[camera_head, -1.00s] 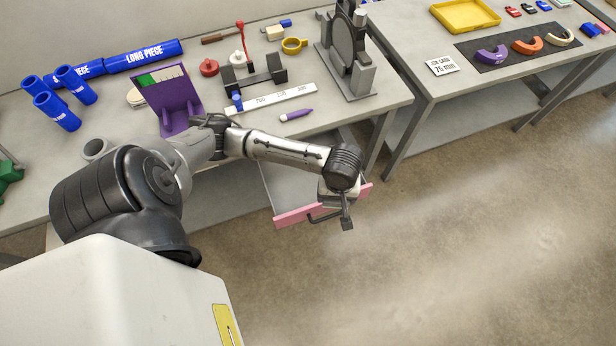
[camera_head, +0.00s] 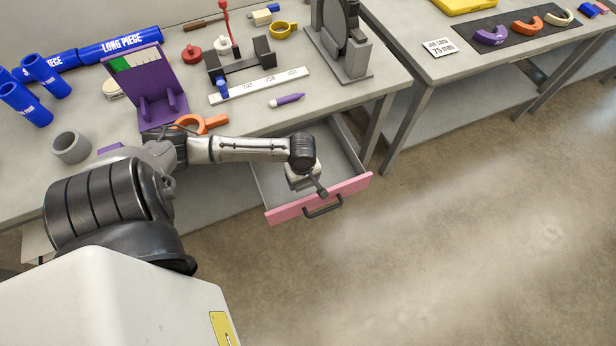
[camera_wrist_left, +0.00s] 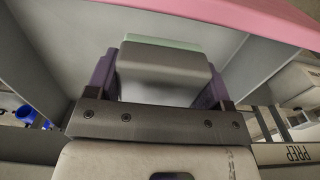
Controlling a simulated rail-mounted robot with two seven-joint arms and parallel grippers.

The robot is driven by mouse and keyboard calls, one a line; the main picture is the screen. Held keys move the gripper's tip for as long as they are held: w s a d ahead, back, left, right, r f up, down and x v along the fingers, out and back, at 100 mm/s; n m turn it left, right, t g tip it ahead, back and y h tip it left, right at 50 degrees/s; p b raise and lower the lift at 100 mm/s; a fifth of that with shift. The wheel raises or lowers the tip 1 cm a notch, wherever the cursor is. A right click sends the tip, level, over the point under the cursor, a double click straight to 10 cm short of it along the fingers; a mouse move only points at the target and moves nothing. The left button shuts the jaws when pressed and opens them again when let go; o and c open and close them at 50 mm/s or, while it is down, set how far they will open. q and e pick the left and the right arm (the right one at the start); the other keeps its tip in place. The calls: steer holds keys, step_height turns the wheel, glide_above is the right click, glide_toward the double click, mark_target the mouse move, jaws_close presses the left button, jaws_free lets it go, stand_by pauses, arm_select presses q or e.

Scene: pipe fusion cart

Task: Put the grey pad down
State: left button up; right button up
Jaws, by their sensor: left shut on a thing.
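The grey pad (camera_wrist_left: 165,75) shows in the left wrist view between the fingers of my left gripper (camera_wrist_left: 158,90), which is shut on it. A pale green edge (camera_wrist_left: 165,43) shows just beyond the pad; I cannot tell whether it belongs to it. In the head view my left gripper (camera_head: 315,185) points down over the open drawer, close behind its pink front (camera_head: 345,196). The pad cannot be made out there, and whether it touches the drawer floor (camera_head: 333,152) is unclear. My right gripper is not in view.
The drawer's side walls and pink front surround the gripper closely. Above is the bench top with a purple stand (camera_head: 150,85), an orange part (camera_head: 200,123), a purple marker (camera_head: 287,100) and a white ruler (camera_head: 260,85). A second table stands at the right; the floor between is clear.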

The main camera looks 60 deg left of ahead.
arm_select(q)
steer(key=w+a+f, duration=0.1)
steer(key=w+a+f+b, duration=0.1)
steer(key=w+a+f, duration=0.1)
steer(key=shift+w+a, duration=0.1)
steer(key=shift+w, duration=0.15)
steer(key=shift+f+b, duration=1)
steer(key=shift+f, duration=1)
steer(key=o, duration=0.8)
steer(key=shift+f, duration=0.1)
steer(key=shift+o, duration=0.2)
